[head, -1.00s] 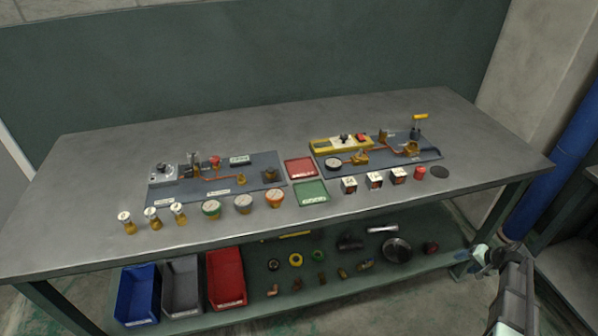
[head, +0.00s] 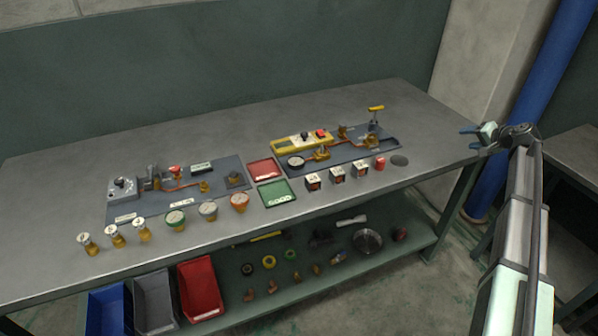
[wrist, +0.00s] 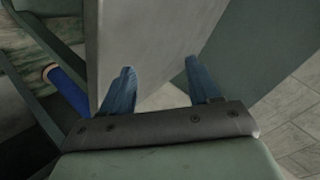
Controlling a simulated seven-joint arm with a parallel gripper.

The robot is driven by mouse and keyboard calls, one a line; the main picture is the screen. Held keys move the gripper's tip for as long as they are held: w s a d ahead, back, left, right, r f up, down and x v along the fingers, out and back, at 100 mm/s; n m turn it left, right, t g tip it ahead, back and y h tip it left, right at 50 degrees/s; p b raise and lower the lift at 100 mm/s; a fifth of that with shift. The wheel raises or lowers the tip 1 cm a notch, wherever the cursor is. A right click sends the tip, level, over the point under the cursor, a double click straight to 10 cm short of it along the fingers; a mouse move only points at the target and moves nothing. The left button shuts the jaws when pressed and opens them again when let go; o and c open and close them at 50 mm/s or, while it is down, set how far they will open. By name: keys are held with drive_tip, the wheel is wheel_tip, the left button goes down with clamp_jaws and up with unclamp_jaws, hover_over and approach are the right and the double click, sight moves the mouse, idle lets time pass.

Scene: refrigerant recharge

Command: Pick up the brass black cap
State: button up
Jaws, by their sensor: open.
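I cannot make out for sure which piece is the brass black cap. Small brass pieces with pale labelled tops (head: 113,236) stand in a row at the bench's front left. A black round piece (head: 247,269) lies on the lower shelf, too small to identify. My gripper (head: 472,139) is open and empty at the right end of the bench, far from both.
The bench (head: 330,105) holds two dark boards with copper piping, a red tray (head: 263,170), a green tray (head: 276,193), labelled cubes (head: 337,174) and a red can (head: 380,163). Blue, grey and red bins (head: 200,288) stand below. A blue pipe (head: 530,105) rises behind my arm.

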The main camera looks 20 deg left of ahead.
drive_tip(key=s+a+r+m+g, duration=0.1)
drive_tip(key=s+a+g, duration=0.1)
drive_tip(key=a, duration=1)
drive_tip(key=s+a+r+m+g, duration=0.1)
drive_tip(key=s+a+g, duration=0.1)
drive_tip(key=a, duration=0.9)
drive_tip(key=m+g+h, duration=0.5)
drive_tip(key=m+h, duration=0.1)
drive_tip(key=m, duration=0.4)
approach(234, 174)
drive_tip(key=f, duration=0.6)
drive_tip(key=a+f, duration=0.1)
drive_tip(key=f, duration=0.2)
drive_tip(key=shift+s+a+f, duration=0.1)
drive_tip(key=shift+f, duration=0.2)
drive_tip(key=c, duration=1.1)
drive_tip(key=shift+r, duration=0.1)
